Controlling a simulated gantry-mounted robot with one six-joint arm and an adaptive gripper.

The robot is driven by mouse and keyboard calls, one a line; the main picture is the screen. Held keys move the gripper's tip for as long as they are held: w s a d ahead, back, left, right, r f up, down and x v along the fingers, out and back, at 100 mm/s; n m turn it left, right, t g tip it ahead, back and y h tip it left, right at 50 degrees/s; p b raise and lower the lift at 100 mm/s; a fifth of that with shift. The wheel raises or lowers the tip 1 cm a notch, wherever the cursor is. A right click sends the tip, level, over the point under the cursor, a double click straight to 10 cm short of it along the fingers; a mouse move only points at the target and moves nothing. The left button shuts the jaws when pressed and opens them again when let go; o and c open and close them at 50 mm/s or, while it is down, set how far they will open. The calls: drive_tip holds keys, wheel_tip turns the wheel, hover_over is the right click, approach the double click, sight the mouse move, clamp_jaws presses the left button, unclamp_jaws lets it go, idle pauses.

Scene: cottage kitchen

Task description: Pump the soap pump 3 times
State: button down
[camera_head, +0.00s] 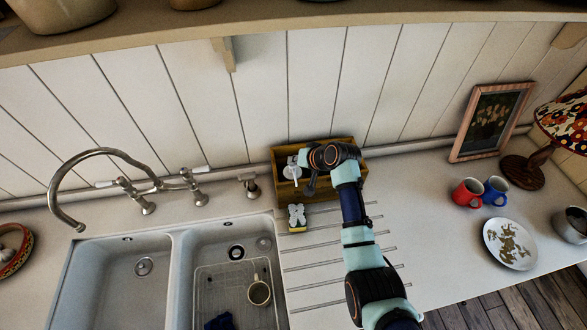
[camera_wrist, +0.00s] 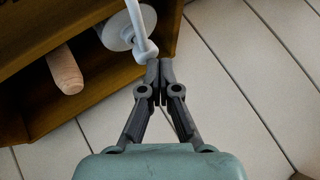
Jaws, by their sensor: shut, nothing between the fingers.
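The soap pump stands in a wooden caddy (camera_head: 348,142) at the back of the counter, right of the sink. Its white round top (camera_head: 292,172) shows in the head view, beside my gripper. In the wrist view the pump's white curved spout (camera_wrist: 146,49) and white disc (camera_wrist: 117,32) are close up. My gripper (camera_wrist: 159,66) is shut and empty, its dark fingertips right by the spout end. I cannot tell whether they touch it. My arm hides part of the caddy in the head view, and the pump's body is mostly hidden.
A wooden handle (camera_wrist: 65,72) sticks out of the caddy near the pump. A yellow and grey sponge (camera_head: 297,217) lies in front. The double sink (camera_head: 175,270) and tap (camera_head: 95,155) are left.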

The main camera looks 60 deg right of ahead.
drive_tip(key=shift+f, duration=0.25)
drive_tip(key=shift+r+p, duration=0.4)
drive_tip(key=shift+p, duration=0.1)
wheel_tip(320, 180, up, 6)
drive_tip(key=p, duration=0.5)
drive_tip(key=shift+r+p, duration=0.15)
drive_tip(key=shift+p, duration=0.2)
idle(1.4)
